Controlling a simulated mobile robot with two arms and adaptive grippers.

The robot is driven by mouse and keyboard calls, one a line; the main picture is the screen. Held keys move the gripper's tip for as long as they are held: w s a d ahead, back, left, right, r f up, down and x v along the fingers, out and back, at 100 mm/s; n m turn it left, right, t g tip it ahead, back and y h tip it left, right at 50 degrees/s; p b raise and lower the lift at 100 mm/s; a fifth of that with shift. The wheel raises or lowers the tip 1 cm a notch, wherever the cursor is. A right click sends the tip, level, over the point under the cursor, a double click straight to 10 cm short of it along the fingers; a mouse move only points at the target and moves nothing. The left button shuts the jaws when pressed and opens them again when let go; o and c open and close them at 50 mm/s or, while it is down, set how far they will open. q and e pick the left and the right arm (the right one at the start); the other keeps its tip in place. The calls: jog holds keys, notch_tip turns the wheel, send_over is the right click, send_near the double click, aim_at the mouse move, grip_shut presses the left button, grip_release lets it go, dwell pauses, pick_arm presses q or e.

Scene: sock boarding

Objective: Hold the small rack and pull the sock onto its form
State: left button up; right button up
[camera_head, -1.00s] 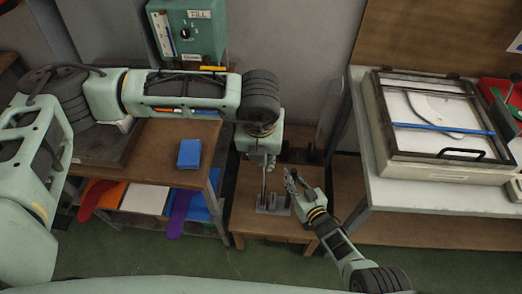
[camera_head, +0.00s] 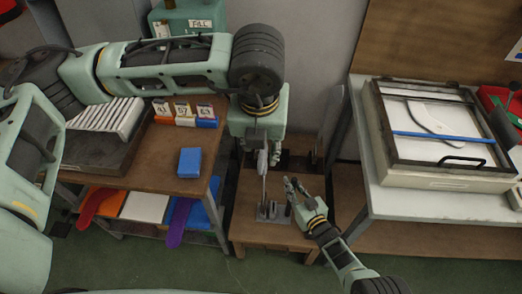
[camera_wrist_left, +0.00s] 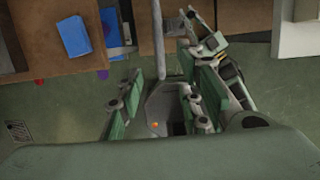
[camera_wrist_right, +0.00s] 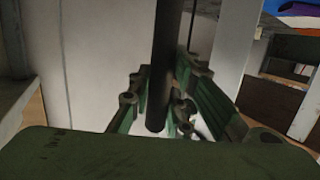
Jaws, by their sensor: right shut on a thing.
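The small rack (camera_head: 272,212) stands on a low wooden table, with a grey base and upright posts. A tall thin light-grey upright (camera_head: 263,190) rises from it, with a wider grey part near its top; I cannot tell sock from form there. My left gripper (camera_head: 262,142) is over this top, pointing down. In the left wrist view its fingers (camera_wrist_left: 160,95) are spread apart, with a dark grey piece bearing an orange dot (camera_wrist_left: 155,124) between them. My right gripper (camera_head: 289,187) is shut on a dark post (camera_wrist_right: 164,70) of the rack.
A wooden bench at left holds a blue block (camera_head: 189,162) and numbered cards (camera_head: 184,108); coloured flat shapes (camera_head: 145,206) lie on its lower shelf. A framed press (camera_head: 440,181) stands on the right table. Green floor is clear in front.

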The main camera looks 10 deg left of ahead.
pick_arm(q)
jog(key=shift+s+r, duration=0.2)
jog(key=shift+r, duration=0.5)
pick_arm(e)
jog(key=o, duration=0.9)
jog(key=shift+s+d, duration=0.1)
